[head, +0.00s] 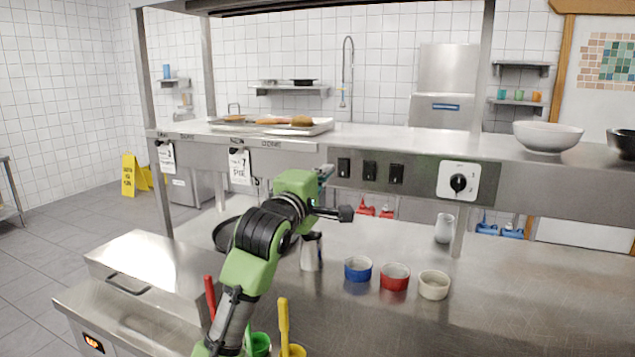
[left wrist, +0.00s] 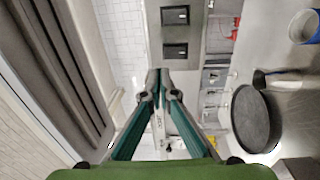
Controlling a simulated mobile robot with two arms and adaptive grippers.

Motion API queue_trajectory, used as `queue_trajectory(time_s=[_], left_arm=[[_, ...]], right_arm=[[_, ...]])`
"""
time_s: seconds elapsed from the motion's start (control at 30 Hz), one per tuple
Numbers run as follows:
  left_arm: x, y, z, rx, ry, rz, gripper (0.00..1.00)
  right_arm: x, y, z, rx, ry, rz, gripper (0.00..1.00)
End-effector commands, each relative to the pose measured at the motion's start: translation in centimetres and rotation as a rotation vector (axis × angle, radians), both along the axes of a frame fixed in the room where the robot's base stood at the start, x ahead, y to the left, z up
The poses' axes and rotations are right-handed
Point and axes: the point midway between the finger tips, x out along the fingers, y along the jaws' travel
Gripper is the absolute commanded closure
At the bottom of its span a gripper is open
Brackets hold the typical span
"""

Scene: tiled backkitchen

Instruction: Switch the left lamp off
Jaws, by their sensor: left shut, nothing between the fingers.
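Three black rocker switches sit in a row on the grey panel under the shelf: the left switch (head: 344,167), the middle switch (head: 370,171) and the right switch (head: 396,174). Two switches show in the left wrist view, the nearer one (left wrist: 175,51) just beyond the fingertips. My left gripper (head: 326,171) is shut and empty, its tips close to the left switch's left side. The wrist view shows its fingertips (left wrist: 160,75) together; contact with the switch cannot be told. No lamp can be made out clearly. My right gripper is not in view.
A round dial (head: 458,181) is right of the switches. Below stand a metal jug (head: 311,253), a black pan (left wrist: 250,118), and blue (head: 358,269), red (head: 394,277) and cream (head: 434,285) bowls. A tray (head: 228,126) of food and a white bowl (head: 547,136) stand on the shelf.

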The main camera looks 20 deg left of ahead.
Motion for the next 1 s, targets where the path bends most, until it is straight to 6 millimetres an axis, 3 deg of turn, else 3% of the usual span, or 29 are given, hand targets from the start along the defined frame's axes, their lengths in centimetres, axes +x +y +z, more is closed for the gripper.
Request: queue_trajectory(time_s=[0.13,0.33,0.57,1.0], left_arm=[[-2.4,0.0,0.2,-0.002,-0.003,-0.001,1.0],[-4.0,0.1,0.5,-0.001,-0.001,0.0,1.0],[-4.3,0.1,0.6,-0.001,0.0,0.0,1.0],[-4.2,0.1,0.6,-0.001,0.0,0.0,1.0]], right_arm=[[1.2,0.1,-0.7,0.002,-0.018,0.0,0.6],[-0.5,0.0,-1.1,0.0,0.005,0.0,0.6],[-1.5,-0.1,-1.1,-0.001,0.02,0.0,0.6],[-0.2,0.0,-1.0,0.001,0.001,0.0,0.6]])
